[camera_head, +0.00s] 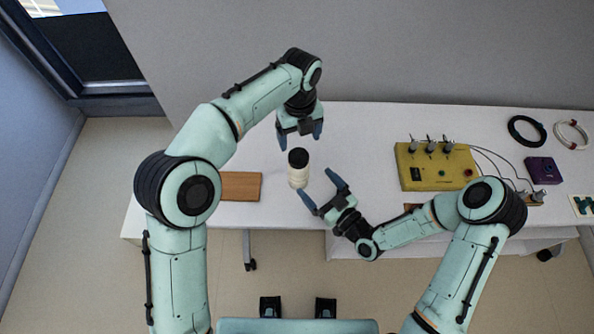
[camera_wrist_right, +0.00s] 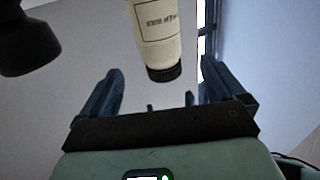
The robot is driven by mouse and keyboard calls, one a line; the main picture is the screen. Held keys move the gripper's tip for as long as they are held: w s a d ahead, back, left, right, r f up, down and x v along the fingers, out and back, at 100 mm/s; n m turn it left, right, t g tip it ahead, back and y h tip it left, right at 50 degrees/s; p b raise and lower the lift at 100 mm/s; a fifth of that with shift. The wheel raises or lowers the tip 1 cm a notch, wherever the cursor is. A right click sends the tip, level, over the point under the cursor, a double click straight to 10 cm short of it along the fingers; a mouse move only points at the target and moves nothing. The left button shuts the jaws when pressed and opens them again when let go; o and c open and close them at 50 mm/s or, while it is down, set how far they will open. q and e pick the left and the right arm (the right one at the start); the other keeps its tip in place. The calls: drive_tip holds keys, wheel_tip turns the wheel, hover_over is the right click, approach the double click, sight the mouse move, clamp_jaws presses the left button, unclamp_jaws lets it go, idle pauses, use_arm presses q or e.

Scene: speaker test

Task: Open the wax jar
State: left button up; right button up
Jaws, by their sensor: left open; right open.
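The wax jar (camera_head: 298,177) is a cream cylinder with a black lid (camera_head: 298,157). It stands on the white table and the lid is on it. My left gripper (camera_head: 300,139) is open and empty, just beyond the lid in the head view. My right gripper (camera_head: 322,191) is open and empty, to the lower right of the jar, its fingers pointing toward it. In the right wrist view the jar (camera_wrist_right: 157,38) with its printed label and dark lid (camera_wrist_right: 164,73) shows ahead, between the open fingers (camera_wrist_right: 163,82). I see no contact with either gripper.
A brown board (camera_head: 240,187) lies left of the jar. A yellow box (camera_head: 435,169) with knobs and wires stands at right, near a purple box (camera_head: 543,170), a black cable coil (camera_head: 526,130) and a white coil (camera_head: 572,134). The table between jar and yellow box is clear.

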sight(299, 156)
use_arm(q)
drive_tip(key=shift+w, duration=0.1)
use_arm(e)
drive_tip(key=x, duration=1.1)
drive_tip(key=shift+w, duration=0.1)
clamp_jaws()
use_arm(q)
drive_tip(key=n, duration=0.4)
drive_tip(key=shift+f, duration=0.2)
drive_tip(key=shift+f+n, duration=0.3)
drive_tip(key=shift+f, duration=0.1)
wheel_tip(299, 156, down, 7)
drive_tip(key=shift+r, duration=0.1)
